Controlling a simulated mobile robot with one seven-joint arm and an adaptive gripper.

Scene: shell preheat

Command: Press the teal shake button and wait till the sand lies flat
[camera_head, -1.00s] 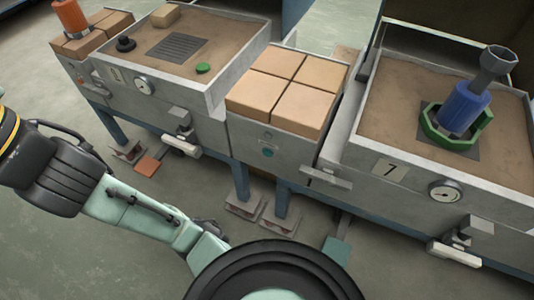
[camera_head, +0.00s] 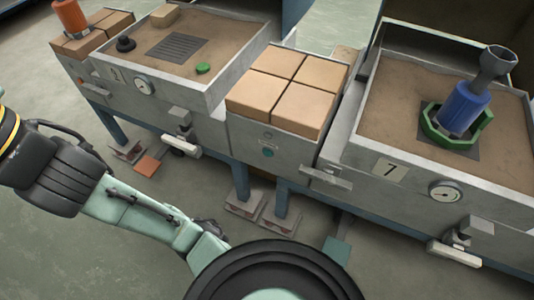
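A small round teal button (camera_head: 267,152) sits on the front panel of the middle grey cabinet, below the tan blocks. Nothing of mine touches it in this view. The right sand box (camera_head: 376,145), marked 7, holds brown sand (camera_head: 400,100) with slight unevenness. The left sand box (camera_head: 207,105), marked 2, holds brown sand (camera_head: 215,50) that looks mostly level. My arm reaches from the left edge toward the bottom middle. My gripper is not visible.
A blue cylinder (camera_head: 464,108) with a grey funnel top stands in a green ring (camera_head: 430,137) in the right box. Tan blocks (camera_head: 305,105) fill the middle cabinet top. A teal pedal (camera_head: 337,250) and an orange pedal (camera_head: 147,166) lie low by the floor.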

